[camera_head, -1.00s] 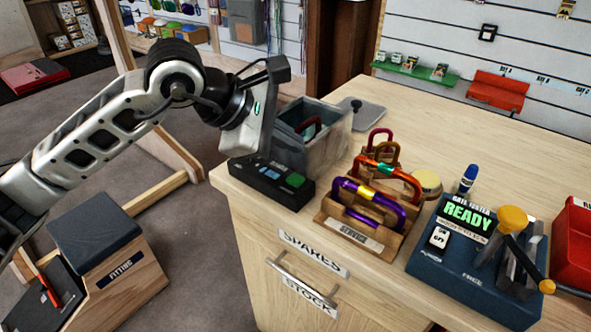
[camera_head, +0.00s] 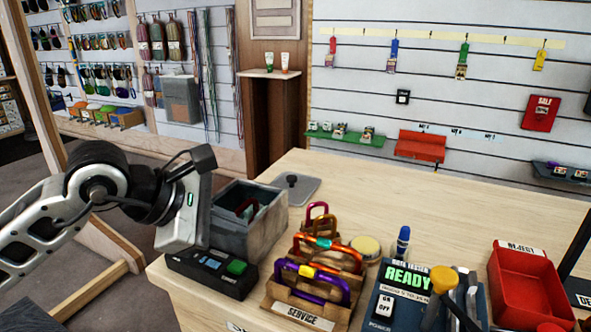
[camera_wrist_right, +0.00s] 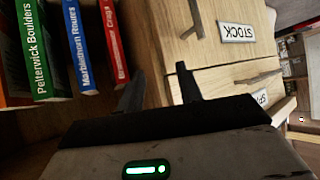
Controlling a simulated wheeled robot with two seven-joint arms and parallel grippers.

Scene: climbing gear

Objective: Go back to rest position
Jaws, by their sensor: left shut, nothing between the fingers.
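My left gripper (camera_head: 183,225) is at the left of the counter in the head view, pointing down. It is beside the grey bin (camera_head: 246,238) and next to the black box with a green button (camera_head: 212,272). Its fingers are hidden, and I see nothing held. My right gripper (camera_wrist_right: 160,82) shows in the right wrist view, with its two fingers apart and nothing between them. It is in front of a wooden drawer labelled STOCK (camera_wrist_right: 215,40). My right arm is not in the head view.
A wooden rack of carabiners (camera_head: 305,310), the tester reading READY (camera_head: 385,305) and a red tray (camera_head: 528,290) stand along the counter's near side. The counter (camera_head: 450,210) is clear behind them. Upright books (camera_wrist_right: 80,45) are left of my right gripper.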

